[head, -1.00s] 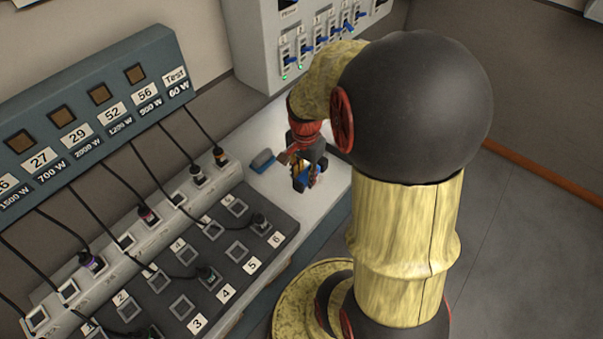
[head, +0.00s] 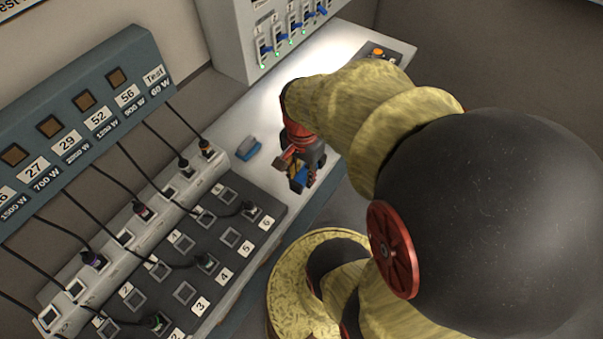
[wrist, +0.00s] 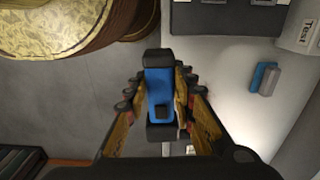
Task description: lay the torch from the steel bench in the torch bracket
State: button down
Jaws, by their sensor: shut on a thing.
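The torch (wrist: 159,88) is blue with black ends and a small black button. In the wrist view it lies between the two fingers of my gripper (wrist: 160,76), which is shut on its sides. In the head view my gripper (head: 301,168) points down near the front edge of the pale bench (head: 228,133), and a little of the blue torch (head: 298,183) shows below it. I cannot tell how high the torch is above the bench. I cannot make out the torch bracket for certain.
A small blue and grey block (head: 248,148) lies on the bench left of my gripper. A dark numbered socket panel (head: 235,222) with plugged cables is at the left. A switch box (head: 240,42) stands behind. An orange button (head: 378,53) is at the far end.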

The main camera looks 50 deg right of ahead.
aim_at(302, 175)
jog(key=shift+r+p, duration=1.5)
jog(key=shift+r, duration=0.45)
